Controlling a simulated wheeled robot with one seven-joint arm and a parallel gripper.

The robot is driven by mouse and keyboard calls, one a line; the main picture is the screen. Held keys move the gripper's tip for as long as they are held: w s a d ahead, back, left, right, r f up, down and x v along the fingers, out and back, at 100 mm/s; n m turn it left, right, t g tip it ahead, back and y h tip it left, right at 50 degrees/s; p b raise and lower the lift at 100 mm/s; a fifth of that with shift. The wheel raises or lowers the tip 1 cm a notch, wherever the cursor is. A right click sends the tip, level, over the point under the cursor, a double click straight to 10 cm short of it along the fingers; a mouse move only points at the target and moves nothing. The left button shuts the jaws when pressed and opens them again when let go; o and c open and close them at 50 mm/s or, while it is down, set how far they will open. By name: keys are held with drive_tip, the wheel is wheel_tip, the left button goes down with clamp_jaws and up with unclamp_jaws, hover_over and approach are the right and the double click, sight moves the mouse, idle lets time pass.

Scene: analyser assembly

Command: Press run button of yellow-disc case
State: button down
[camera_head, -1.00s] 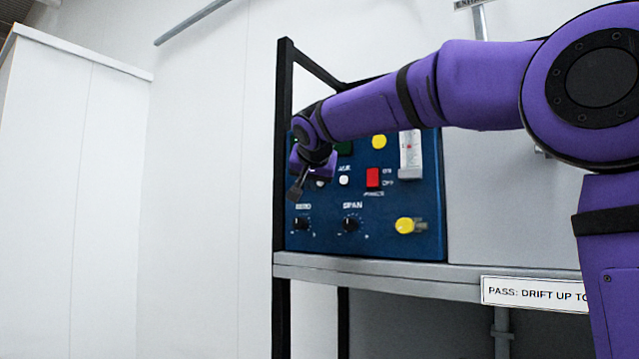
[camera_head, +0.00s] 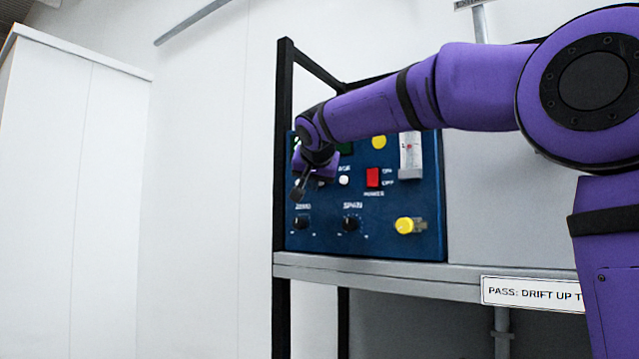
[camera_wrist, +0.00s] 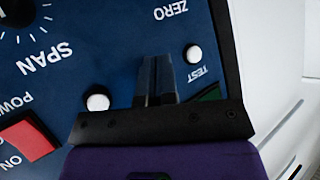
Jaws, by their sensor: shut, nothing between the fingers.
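The blue case (camera_head: 375,222) stands on a shelf and bears a yellow disc (camera_head: 379,142). A white button (camera_head: 343,180) sits left of the red power switch (camera_head: 373,178); its label is too small to read surely. In the wrist view, upside down, this button (camera_wrist: 97,102) is left of my gripper (camera_wrist: 157,66). A second white button, marked TEST (camera_wrist: 193,54), is to the right. My gripper (camera_head: 298,192) is shut and empty, in front of the case's left part. Its fingertips appear between the two buttons; contact with the panel cannot be told.
Black ZERO (camera_head: 301,223) and SPAN (camera_head: 351,223) knobs and a yellow knob (camera_head: 405,225) stick out low on the case. A flow tube (camera_head: 411,155) is at its upper right. A black frame post (camera_head: 282,200) stands close on the left. My arm hides the case's top.

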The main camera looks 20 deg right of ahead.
drive_tip(key=shift+w+d, duration=0.25)
drive_tip(key=shift+d, duration=0.1)
idle(0.7)
drive_tip(key=shift+a, duration=0.1)
idle(0.4)
drive_tip(key=shift+s+a, duration=0.5)
drive_tip(key=shift+a, duration=0.1)
drive_tip(key=s+a, duration=0.1)
drive_tip(key=a, duration=0.1)
drive_tip(key=s+a, duration=0.2)
idle(0.5)
idle(0.6)
drive_tip(key=s+d+f+n+g+y, duration=0.1)
drive_tip(key=s+d+f+n+g, duration=0.2)
drive_tip(key=s+f, duration=1.2)
drive_tip(key=s+d+f+n+g+y, duration=0.2)
drive_tip(key=s+d+f, duration=0.3)
drive_tip(key=s+f, duration=1)
drive_tip(key=s+n+g, duration=0.1)
drive_tip(key=s, duration=0.4)
drive_tip(key=shift+s+d+g, duration=0.15)
drive_tip(key=shift+s+g, duration=0.25)
